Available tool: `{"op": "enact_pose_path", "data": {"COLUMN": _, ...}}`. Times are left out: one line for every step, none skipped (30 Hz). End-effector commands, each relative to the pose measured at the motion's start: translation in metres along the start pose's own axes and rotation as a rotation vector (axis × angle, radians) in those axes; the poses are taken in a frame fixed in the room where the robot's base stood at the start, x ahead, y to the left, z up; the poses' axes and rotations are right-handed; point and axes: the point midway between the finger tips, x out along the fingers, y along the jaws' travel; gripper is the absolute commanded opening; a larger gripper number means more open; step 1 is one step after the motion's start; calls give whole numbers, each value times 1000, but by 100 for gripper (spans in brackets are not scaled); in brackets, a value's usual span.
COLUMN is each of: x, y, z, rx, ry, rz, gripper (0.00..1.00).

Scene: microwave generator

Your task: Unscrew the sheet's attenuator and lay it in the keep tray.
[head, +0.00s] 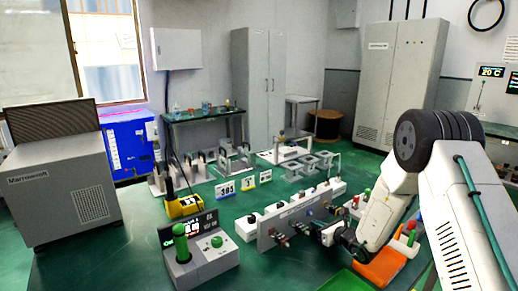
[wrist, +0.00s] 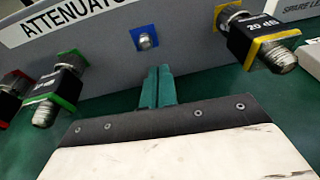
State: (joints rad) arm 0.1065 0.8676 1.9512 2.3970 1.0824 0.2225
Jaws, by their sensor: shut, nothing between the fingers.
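A grey panel (head: 268,238) labelled as attenuators stands on the green table. In the wrist view, a 20 dB attenuator (wrist: 262,42) with yellow bands sticks out at upper right. A green-banded attenuator (wrist: 60,88) is at left, with a red-banded one (wrist: 10,92) at the far left edge. Between them is a bare metal connector (wrist: 145,41). My gripper (wrist: 158,72) is shut and empty, its teal fingertips just below that connector. In the head view, my gripper (head: 356,246) is dark and partly hidden at the panel's right end. I cannot tell which attenuator the sheet names.
An orange tray (head: 385,266) and a green tray (head: 346,282) lie at front right, partly hidden by my arm; neither shows a keep label. A grey box with green knobs (head: 198,255) stands at front left. Numbered cards (head: 227,190) stand behind the panel.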

Motion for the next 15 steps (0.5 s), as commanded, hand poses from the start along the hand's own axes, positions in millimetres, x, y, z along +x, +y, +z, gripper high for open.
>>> {"op": "enact_pose_path", "data": {"x": 0, "y": 2, "z": -2, "rx": 1, "ry": 4, "rz": 1, "gripper": 0}}
{"op": "enact_pose_path", "data": {"x": 0, "y": 2, "z": -2, "rx": 1, "ry": 4, "rz": 1, "gripper": 0}}
{"op": "enact_pose_path", "data": {"x": 0, "y": 3, "z": -2, "rx": 1, "ry": 4, "rz": 1, "gripper": 0}}
{"op": "enact_pose_path", "data": {"x": 0, "y": 4, "z": -2, "rx": 1, "ry": 4, "rz": 1, "gripper": 0}}
{"op": "enact_pose_path", "data": {"x": 0, "y": 4, "z": -2, "rx": 1, "ry": 4, "rz": 1, "gripper": 0}}
{"op": "enact_pose_path", "data": {"x": 0, "y": 5, "z": -2, "rx": 1, "ry": 5, "rz": 1, "gripper": 0}}
{"op": "enact_pose_path", "data": {"x": 0, "y": 5, "z": -2, "rx": 1, "ry": 5, "rz": 1, "gripper": 0}}
{"op": "enact_pose_path", "data": {"x": 0, "y": 6, "z": -2, "rx": 1, "ry": 5, "rz": 1, "gripper": 0}}
{"op": "enact_pose_path", "data": {"x": 0, "y": 6, "z": -2, "rx": 1, "ry": 5, "rz": 2, "gripper": 0}}
{"op": "enact_pose_path", "data": {"x": 0, "y": 6, "z": -3, "rx": 1, "ry": 5, "rz": 2, "gripper": 0}}
{"op": "enact_pose_path", "data": {"x": 0, "y": 6, "z": -3, "rx": 2, "ry": 6, "rz": 2, "gripper": 0}}
{"op": "enact_pose_path", "data": {"x": 0, "y": 7, "z": -3, "rx": 2, "ry": 6, "rz": 2, "gripper": 0}}
{"op": "enact_pose_path", "data": {"x": 0, "y": 7, "z": -3, "rx": 2, "ry": 6, "rz": 2, "gripper": 0}}
{"op": "enact_pose_path", "data": {"x": 0, "y": 7, "z": -3, "rx": 2, "ry": 6, "rz": 2, "gripper": 0}}
{"op": "enact_pose_path", "data": {"x": 0, "y": 7, "z": -3, "rx": 2, "ry": 6, "rz": 2, "gripper": 0}}
